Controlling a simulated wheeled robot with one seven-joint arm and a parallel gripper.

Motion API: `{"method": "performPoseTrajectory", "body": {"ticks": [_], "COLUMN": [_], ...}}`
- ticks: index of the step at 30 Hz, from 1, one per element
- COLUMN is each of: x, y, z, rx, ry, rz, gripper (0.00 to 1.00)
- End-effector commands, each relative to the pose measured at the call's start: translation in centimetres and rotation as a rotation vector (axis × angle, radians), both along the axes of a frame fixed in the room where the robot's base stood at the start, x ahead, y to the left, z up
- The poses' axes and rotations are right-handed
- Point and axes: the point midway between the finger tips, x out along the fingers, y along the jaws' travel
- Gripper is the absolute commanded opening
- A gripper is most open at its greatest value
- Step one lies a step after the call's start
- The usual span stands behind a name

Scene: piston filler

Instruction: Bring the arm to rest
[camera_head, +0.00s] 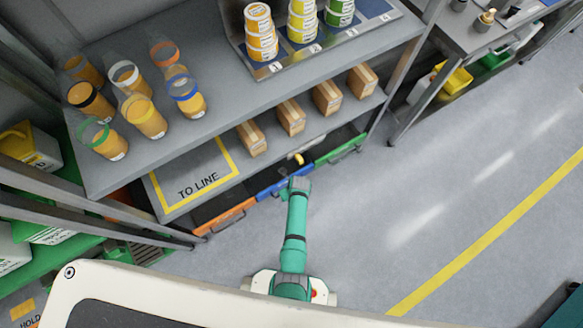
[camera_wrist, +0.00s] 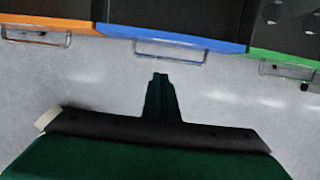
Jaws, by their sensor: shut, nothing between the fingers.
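My arm (camera_head: 294,228) is green with dark bands and reaches from my base toward the lower drawers of the shelf. Its grey wrist end is in front of the blue drawer in the head view, where the fingers cannot be made out. In the wrist view my gripper (camera_wrist: 160,76) shows as dark fingers close together, shut and empty. Bare floor is behind the fingertips. They appear apart from the blue drawer front (camera_wrist: 170,45) and its handle (camera_wrist: 170,53).
An orange drawer (camera_head: 225,216) and a green drawer (camera_head: 338,150) flank the blue one. The shelf above holds cartons (camera_head: 291,117), jars (camera_head: 146,117) and stacked tubs (camera_head: 261,32). Open floor (camera_head: 430,190) lies to the right, with a yellow line (camera_head: 490,236).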

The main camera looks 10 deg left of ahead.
Motion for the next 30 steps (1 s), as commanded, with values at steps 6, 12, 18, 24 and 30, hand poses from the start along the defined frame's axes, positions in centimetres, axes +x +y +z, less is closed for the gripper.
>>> {"method": "performPoseTrajectory", "body": {"ticks": [6, 12, 18, 24, 30], "x": [-0.3, -0.5, -2.9, -7.0, -11.2], "y": [-0.2, -0.6, -1.9, -3.8, -5.2], "z": [1.5, 1.8, 1.9, 4.3, 8.9], "rx": [0.000, -0.003, -0.055, -0.197, -0.393], "ry": [0.000, -0.004, -0.105, -0.306, -0.487], "rz": [0.001, 0.002, 0.149, 0.451, 0.754], "gripper": [0.00, 0.00, 0.00, 0.00, 0.00]}}
